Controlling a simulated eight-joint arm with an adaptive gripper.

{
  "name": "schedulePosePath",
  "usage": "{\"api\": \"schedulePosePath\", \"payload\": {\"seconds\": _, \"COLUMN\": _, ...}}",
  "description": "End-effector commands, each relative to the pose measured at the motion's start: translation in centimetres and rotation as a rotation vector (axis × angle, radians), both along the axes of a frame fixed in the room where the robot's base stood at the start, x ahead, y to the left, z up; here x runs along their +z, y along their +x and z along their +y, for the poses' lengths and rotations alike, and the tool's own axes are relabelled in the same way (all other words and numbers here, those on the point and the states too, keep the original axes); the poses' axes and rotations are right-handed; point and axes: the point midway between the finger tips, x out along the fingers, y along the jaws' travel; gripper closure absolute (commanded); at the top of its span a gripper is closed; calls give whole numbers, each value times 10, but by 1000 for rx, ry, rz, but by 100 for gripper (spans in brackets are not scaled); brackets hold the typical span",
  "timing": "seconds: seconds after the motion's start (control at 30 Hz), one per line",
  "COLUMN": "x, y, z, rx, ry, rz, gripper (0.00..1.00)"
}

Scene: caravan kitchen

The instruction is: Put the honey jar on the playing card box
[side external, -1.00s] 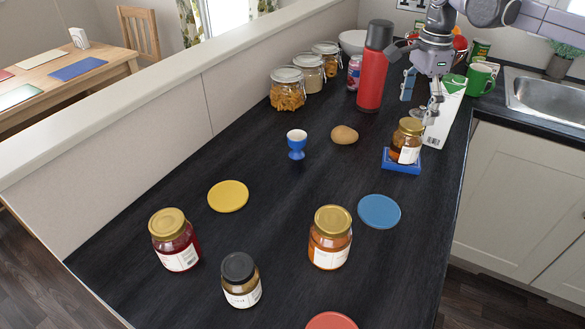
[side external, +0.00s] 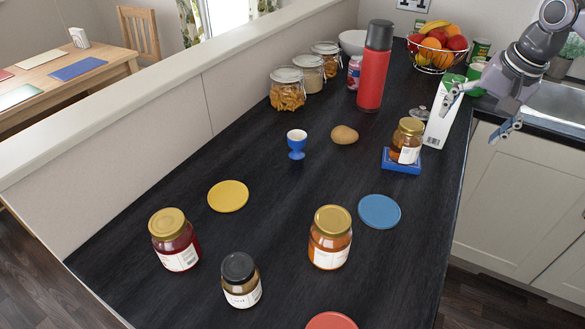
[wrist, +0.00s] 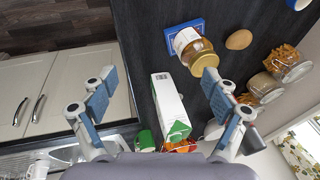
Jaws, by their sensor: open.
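A gold-lidded jar of amber contents (side external: 407,141) stands upright on the blue playing card box (side external: 401,162), near the counter's right edge. In the wrist view the jar (wrist: 197,50) and the blue box (wrist: 176,37) show at the top, beyond my fingers. My gripper (side external: 482,112) is open and empty, to the right of the jar and apart from it, beside the white carton. Its two fingers also show spread apart in the wrist view (wrist: 156,95). Another amber, gold-lidded jar (side external: 330,238) stands at the front; I cannot tell which jar holds honey.
A white carton (side external: 443,118) stands close behind the jar, near my gripper. A red flask (side external: 373,68), a fruit basket (side external: 437,50) and a potato (side external: 344,135) are farther back. A blue egg cup (side external: 297,145), a red jar (side external: 174,240) and a black-lidded jar (side external: 240,280) stand leftward.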

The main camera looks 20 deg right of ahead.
Motion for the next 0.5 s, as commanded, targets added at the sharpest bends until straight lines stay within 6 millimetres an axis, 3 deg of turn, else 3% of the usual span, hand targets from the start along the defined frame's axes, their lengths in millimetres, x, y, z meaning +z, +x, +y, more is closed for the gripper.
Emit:
{"api": "schedulePosePath", "payload": {"seconds": 0.03, "x": -7, "y": -16, "z": -3, "rx": 68, "ry": -24, "rz": -30, "gripper": 13}}
{"api": "schedulePosePath", "payload": {"seconds": 0.3, "x": -50, "y": -80, "z": -14, "rx": 450, "ry": -202, "rz": -186, "gripper": 13}}
{"api": "schedulePosePath", "payload": {"seconds": 0.5, "x": -82, "y": -111, "z": -18, "rx": 652, "ry": -330, "rz": -264, "gripper": 13}}
